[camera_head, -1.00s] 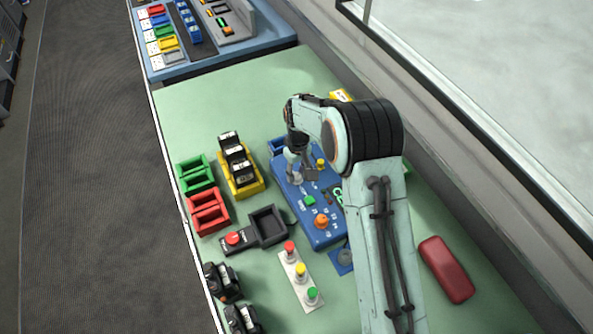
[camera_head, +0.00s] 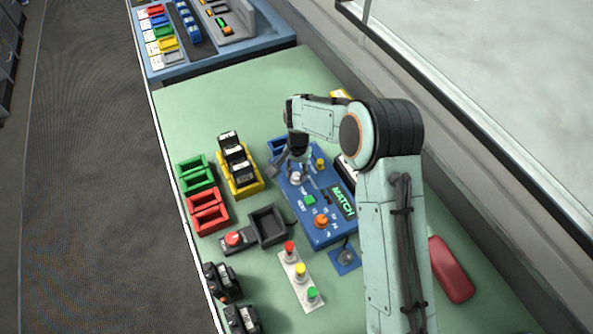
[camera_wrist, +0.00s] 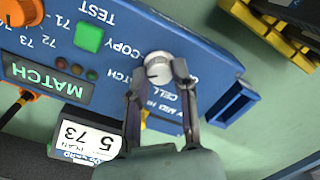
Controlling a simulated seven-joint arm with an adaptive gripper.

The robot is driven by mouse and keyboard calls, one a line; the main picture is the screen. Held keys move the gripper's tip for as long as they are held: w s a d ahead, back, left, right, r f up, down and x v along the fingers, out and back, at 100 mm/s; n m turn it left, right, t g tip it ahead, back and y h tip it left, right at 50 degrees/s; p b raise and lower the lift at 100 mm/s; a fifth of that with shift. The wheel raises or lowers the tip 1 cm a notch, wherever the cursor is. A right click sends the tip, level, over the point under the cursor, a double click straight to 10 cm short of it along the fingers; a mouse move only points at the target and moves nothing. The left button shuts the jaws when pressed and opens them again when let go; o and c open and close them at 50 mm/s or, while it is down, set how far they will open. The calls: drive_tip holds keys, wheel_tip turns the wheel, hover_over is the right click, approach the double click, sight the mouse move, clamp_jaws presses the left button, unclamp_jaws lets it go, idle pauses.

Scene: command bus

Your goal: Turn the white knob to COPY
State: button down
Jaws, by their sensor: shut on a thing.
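The white knob (camera_head: 296,178) is on the blue panel (camera_head: 318,236), near its far end. In the wrist view the knob (camera_wrist: 158,66) sits between the two fingertips of my gripper (camera_wrist: 158,80), which is shut on it. The COPY label (camera_wrist: 122,50) is printed beside the knob, with other labels around it, partly covered by the fingers. I cannot read clearly which label the knob's mark points to. In the head view my gripper (camera_head: 288,163) is over the knob, with its fingers spread across the panel's width.
The panel's display (camera_head: 343,203) reads MATCH in green. A green button (camera_head: 309,200) and an orange knob (camera_head: 321,221) are close by. A yellow tray (camera_head: 243,189) with black blocks stands left of the panel.

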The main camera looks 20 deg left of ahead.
sight(298, 176)
drive_tip(key=m, duration=0.5)
idle(0.5)
drive_tip(key=c, duration=0.9)
unclamp_jaws()
wheel_tip(298, 176, up, 12)
drive_tip(key=shift+d, duration=0.15)
drive_tip(key=shift+s, duration=0.1)
